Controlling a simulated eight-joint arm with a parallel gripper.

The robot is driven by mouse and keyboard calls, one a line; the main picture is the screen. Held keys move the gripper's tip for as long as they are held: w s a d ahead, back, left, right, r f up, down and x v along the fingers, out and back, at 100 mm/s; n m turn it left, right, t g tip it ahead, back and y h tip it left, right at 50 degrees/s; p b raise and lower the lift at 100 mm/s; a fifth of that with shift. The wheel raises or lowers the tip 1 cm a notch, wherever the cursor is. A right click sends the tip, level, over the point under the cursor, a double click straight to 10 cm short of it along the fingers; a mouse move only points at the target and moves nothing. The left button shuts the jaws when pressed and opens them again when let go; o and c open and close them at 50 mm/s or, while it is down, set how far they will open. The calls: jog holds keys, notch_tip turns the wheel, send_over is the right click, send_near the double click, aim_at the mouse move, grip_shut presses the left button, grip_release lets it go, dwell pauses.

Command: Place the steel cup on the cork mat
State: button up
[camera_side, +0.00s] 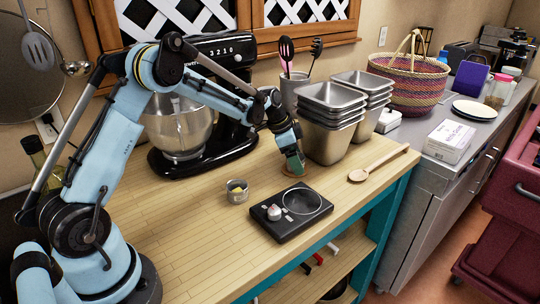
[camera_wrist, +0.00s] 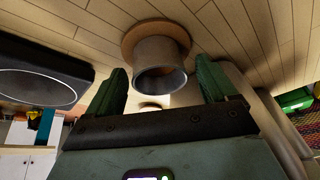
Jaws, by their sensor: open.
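The steel cup (camera_wrist: 157,52) stands on the round cork mat (camera_wrist: 182,36) in the wrist view, which shows the scene upside down. The cup's open rim faces the camera. In the side view the cork mat (camera_side: 288,174) lies on the wooden counter, mostly hidden under my gripper (camera_side: 294,163), and I cannot make out the cup there. My gripper (camera_wrist: 161,80) is open; its green fingers are on either side of the cup in the wrist view, with visible gaps. I see no contact with the cup.
A black scale (camera_side: 290,224) with small items on it lies in front of the mat. A small metal container (camera_side: 237,196) with yellow contents stands to the left. Stacked steel pans (camera_side: 330,135) stand close on the right, near a wooden spoon (camera_side: 375,167). A stand mixer (camera_side: 215,140) is behind.

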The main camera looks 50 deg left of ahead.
jog(key=v, duration=1.1)
jog(key=s+d+r+n+t+y, duration=0.15)
jog(key=s+d+r+n, duration=0.3)
jog(key=s+d, duration=0.45)
jog(key=s+d+f+n+t, duration=0.1)
jog(key=s+d+f+n, duration=0.1)
jog(key=s, duration=0.9)
jog(key=shift+s+d+f+n+t+y, duration=0.2)
jog(key=shift+d+n+t+y, duration=0.15)
jog(key=shift+d+n+y, duration=0.15)
